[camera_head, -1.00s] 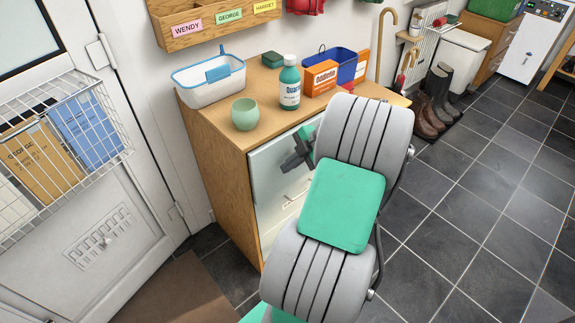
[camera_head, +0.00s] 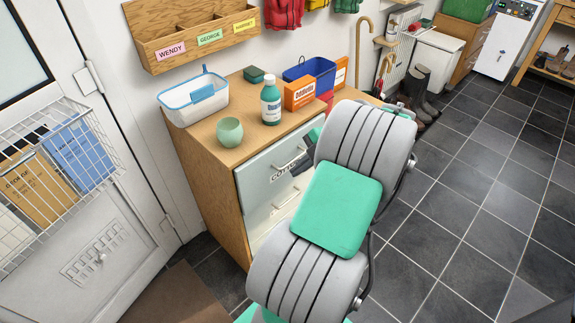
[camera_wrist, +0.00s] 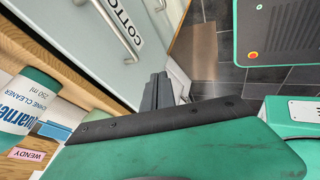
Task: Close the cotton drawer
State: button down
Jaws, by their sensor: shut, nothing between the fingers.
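The cotton drawer (camera_head: 262,175) is the pale grey top drawer of the wooden cabinet (camera_head: 205,190). Its label (camera_head: 284,172) is partly covered by my gripper in the head view. In the wrist view the drawer front (camera_wrist: 85,35) shows the label (camera_wrist: 125,20) and a bar handle (camera_wrist: 117,32). The drawer looks nearly flush with the cabinet; I cannot tell whether a small gap remains. My gripper (camera_head: 300,160) is shut and empty. In the wrist view its dark fingertips (camera_wrist: 160,88) are beside the drawer front; contact is unclear.
A green cup (camera_head: 229,132), a cleaner bottle (camera_head: 271,100), a white basket (camera_head: 194,98) and an orange box (camera_head: 299,93) stand on the cabinet top. A second drawer (camera_head: 265,213) lies below. Tiled floor (camera_head: 470,200) at right is open.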

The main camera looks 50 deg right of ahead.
aim_at(265, 174)
jog(key=shift+w+a+f, duration=0.55)
jog(key=shift+w+f, duration=0.7)
jog(key=shift+w, duration=0.15)
jog(key=shift+w+a+f, duration=0.5)
jog(key=shift+w+f, duration=0.7)
jog(key=shift+w, duration=0.25)
jog(key=shift+w+a+f, duration=0.55)
jog(key=shift+w+f, duration=0.7)
jog(key=shift+w, duration=0.15)
jog(key=shift+b, duration=0.3)
jog(key=shift+w+f+b, duration=0.2)
jog(key=shift+w+b, duration=0.5)
jog(key=shift+w, duration=0.25)
jog(key=shift+w+r, duration=0.1)
jog(key=shift+r, duration=0.15)
